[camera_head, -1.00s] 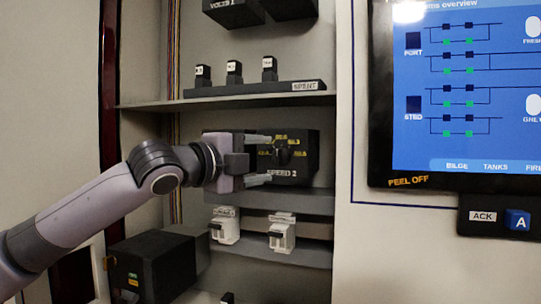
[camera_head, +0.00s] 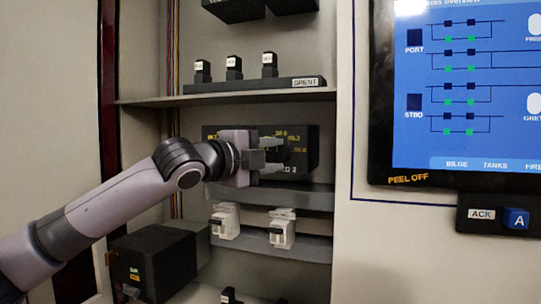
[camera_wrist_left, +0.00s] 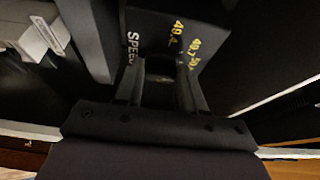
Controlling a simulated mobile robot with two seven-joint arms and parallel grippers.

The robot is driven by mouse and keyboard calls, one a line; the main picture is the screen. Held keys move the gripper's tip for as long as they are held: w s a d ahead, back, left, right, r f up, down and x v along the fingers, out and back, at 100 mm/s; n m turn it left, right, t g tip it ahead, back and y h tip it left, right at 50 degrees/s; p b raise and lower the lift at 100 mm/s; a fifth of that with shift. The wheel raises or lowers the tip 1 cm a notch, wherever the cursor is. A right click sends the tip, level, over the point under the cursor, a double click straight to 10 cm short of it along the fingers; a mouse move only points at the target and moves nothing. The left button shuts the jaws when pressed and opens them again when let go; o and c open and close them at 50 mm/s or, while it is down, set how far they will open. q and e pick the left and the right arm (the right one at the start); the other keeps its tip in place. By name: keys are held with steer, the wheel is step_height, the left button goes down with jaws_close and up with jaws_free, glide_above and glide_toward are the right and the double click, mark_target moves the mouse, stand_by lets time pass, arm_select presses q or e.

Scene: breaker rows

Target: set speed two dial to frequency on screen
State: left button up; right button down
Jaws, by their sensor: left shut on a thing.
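The speed two dial box (camera_head: 308,150) is a dark box with yellow numbers on its front, standing on a shelf in the cabinet. My left gripper (camera_head: 278,155) is in front of it, shut on the dial knob, which the fingers mostly cover. In the left wrist view, the box face (camera_wrist_left: 150,25) shows part of its white "SPEED" label and yellow figures, with the gripper fingers (camera_wrist_left: 163,75) close against the face. The screen (camera_head: 465,90) at right shows a systems overview diagram; I can read no frequency on it. My right gripper is not in view.
A shelf with several black switches (camera_head: 234,70) is above the dial box. White breakers (camera_head: 282,230) sit on the shelf below. A black box (camera_head: 152,265) stands lower left. An ACK panel (camera_head: 482,214) is under the screen.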

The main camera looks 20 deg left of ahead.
arm_select(q)
steer(key=shift+f, duration=0.1)
steer(key=n+b, duration=0.1)
steer(key=n, duration=0.1)
steer(key=n+t+b, duration=0.1)
steer(key=shift+d+f+n, duration=0.1)
steer(key=shift+f+n, duration=0.25)
steer(key=shift+n, duration=0.05)
steer(key=n+t+b, duration=0.1)
steer(key=n+b, duration=0.1)
steer(key=n, duration=0.1)
steer(key=n+t+b, duration=0.1)
steer(key=n+b, duration=0.1)
steer(key=n, duration=0.1)
steer(key=shift+d+f+t+y, duration=0.15)
steer(key=shift+t+y, duration=0.25)
steer(key=n+t+y+b, duration=0.1)
steer(key=n+y, duration=0.1)
steer(key=n, duration=0.3)
steer(key=shift+d, duration=0.1)
steer(key=shift+n+t+y+b, duration=0.55)
steer(key=shift+n+y, duration=0.55)
steer(key=shift+n, duration=1.1)
steer(key=shift+r+n, duration=0.2)
steer(key=shift+n, duration=0.1)
steer(key=o, duration=1)
steer(key=shift+o, duration=0.2)
